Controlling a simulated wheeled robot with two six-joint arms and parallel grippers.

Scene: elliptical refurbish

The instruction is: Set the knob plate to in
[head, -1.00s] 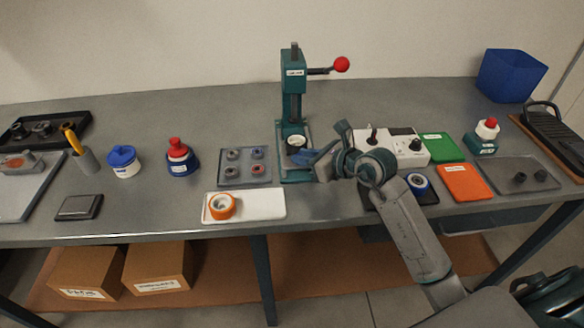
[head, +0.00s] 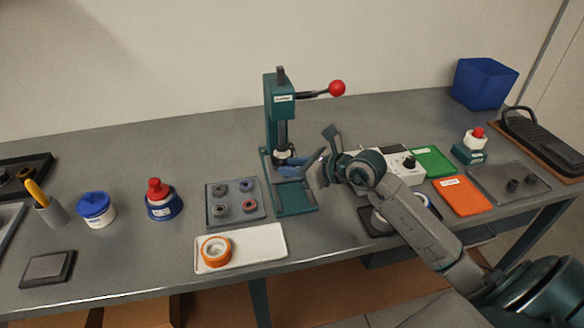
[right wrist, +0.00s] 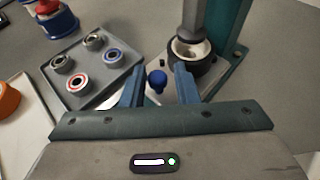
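A small blue knob (right wrist: 157,80) on a pale stem or plate (right wrist: 155,97) shows in the right wrist view, low at the front of the press. I take it to be the knob plate; its full outline is hidden. My right gripper (right wrist: 159,85) is open, with one finger on each side of the knob and no clear contact. In the head view my right gripper (head: 300,170) is at the green press (head: 283,112) and hides the knob. A round cup (right wrist: 188,55) sits under the press ram. My left gripper is not in view.
A grey tray (head: 236,216) with several bearings lies left of the press. A white tray (head: 268,246) with an orange ring (head: 215,251) is in front. The press lever has a red ball (head: 337,88). A control box (head: 408,172) stands behind my right arm.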

